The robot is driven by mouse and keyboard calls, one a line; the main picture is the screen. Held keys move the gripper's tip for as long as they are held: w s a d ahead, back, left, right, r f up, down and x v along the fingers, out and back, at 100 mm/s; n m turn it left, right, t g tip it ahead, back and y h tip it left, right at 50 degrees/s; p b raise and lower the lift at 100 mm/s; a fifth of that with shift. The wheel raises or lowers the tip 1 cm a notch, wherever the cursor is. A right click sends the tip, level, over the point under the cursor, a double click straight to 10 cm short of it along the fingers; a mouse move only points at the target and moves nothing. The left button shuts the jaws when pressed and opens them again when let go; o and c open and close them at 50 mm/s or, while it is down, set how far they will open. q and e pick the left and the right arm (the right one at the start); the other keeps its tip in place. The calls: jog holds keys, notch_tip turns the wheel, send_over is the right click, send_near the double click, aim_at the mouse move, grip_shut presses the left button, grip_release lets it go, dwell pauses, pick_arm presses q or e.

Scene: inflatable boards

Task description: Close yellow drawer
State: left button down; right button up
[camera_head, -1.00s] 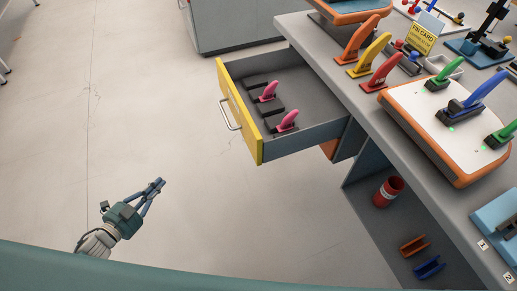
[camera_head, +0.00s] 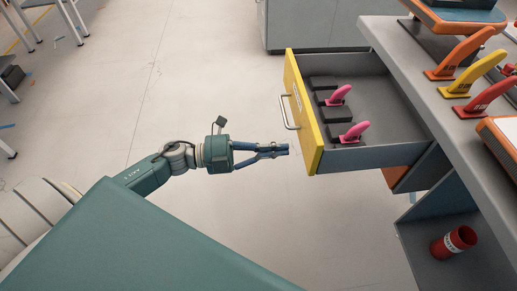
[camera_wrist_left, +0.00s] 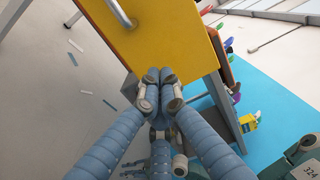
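The yellow drawer (camera_head: 312,132) is pulled out of the grey workbench, its front facing left in the head view, with a metal handle (camera_head: 287,113). Two pink fins (camera_head: 354,131) sit on dark holders inside it. My left gripper (camera_head: 287,149) is shut and empty, just left of the drawer front's near end and below the handle. In the left wrist view, the closed fingertips (camera_wrist_left: 160,76) overlap the lower edge of the yellow front (camera_wrist_left: 175,38). I cannot tell whether they touch it.
The bench top (camera_head: 405,55) holds orange, yellow and red fins (camera_head: 463,55). A red can (camera_head: 453,243) lies on the lower shelf. A grey cabinet (camera_head: 315,25) stands behind. The floor left of the drawer is clear.

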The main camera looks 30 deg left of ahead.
aim_at(306, 147)
pick_arm(q)
jog(key=x, duration=0.4)
jog(key=shift+w+d, duration=0.1)
jog(key=shift+d, duration=0.1)
